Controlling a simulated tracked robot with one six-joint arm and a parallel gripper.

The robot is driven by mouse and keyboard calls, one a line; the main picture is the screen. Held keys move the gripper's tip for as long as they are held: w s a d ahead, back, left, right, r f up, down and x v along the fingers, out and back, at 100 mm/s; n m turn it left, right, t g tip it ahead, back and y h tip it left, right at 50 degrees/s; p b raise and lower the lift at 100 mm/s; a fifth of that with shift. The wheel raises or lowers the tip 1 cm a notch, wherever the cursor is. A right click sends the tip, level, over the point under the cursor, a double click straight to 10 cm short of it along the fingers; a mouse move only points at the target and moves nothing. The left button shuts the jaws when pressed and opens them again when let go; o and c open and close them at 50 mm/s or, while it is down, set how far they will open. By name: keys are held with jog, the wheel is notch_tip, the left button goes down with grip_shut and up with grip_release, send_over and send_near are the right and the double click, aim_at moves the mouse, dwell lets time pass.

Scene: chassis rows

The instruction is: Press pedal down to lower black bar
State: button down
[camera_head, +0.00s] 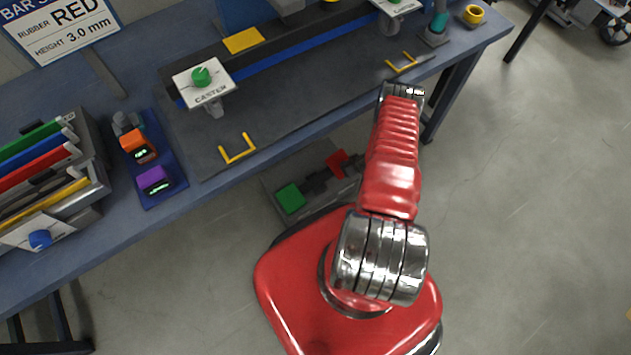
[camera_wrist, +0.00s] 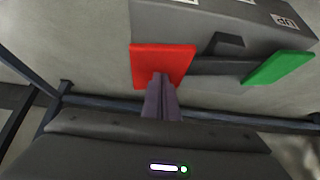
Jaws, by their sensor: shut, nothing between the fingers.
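A foot unit under the bench carries a red pedal (camera_head: 337,163) and a green pedal (camera_head: 290,197). In the wrist view the red pedal (camera_wrist: 163,60) is straight ahead, and the green pedal (camera_wrist: 280,67) is to its right. My gripper (camera_wrist: 160,77) is shut and empty. Its fingertips overlap the near edge of the red pedal; I cannot tell whether they touch.
The blue bench (camera_head: 150,228) overhangs the foot unit, and its legs stand near my arm. Yellow handles (camera_head: 238,149) and a CASTER knob plate (camera_head: 205,80) are on top. A rack of coloured strips (camera_head: 40,160) is at left. Open floor lies to the right.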

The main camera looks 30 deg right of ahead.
jog(key=shift+r, duration=0.1)
dwell(0.5)
jog(key=s+r, duration=0.3)
jog(key=r, duration=0.5)
jog(key=shift+r, duration=0.4)
jog(key=shift+s, duration=0.1)
dwell(0.5)
